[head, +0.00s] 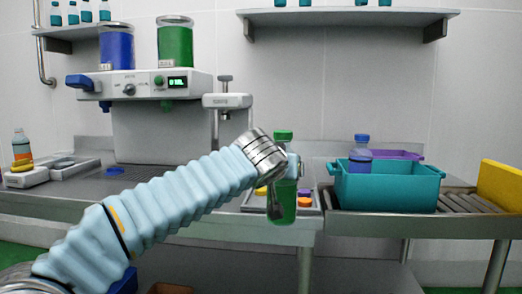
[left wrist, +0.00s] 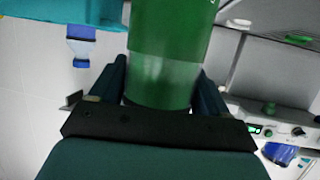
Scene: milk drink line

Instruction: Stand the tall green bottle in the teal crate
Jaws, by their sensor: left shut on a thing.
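The tall green bottle (head: 283,208) is upright in the head view, held clear to the left of the teal crate (head: 388,190). My left gripper (head: 285,180) is shut on it around its body. In the left wrist view the bottle (left wrist: 165,55) fills the middle between the two fingers, and my left gripper (left wrist: 162,90) grips its sides. The crate's teal wall (left wrist: 50,38) shows at the upper left there. A blue-capped bottle (head: 361,157) stands in the crate. The crate's inside floor is hidden. My right gripper is not in view.
The crate sits on a roller conveyor (head: 460,202). A purple object (head: 398,155) is behind it and a yellow block (head: 500,184) to its right. A tray with small coloured caps (head: 304,202) lies behind the held bottle. A dispensing machine (head: 138,86) stands at the back left.

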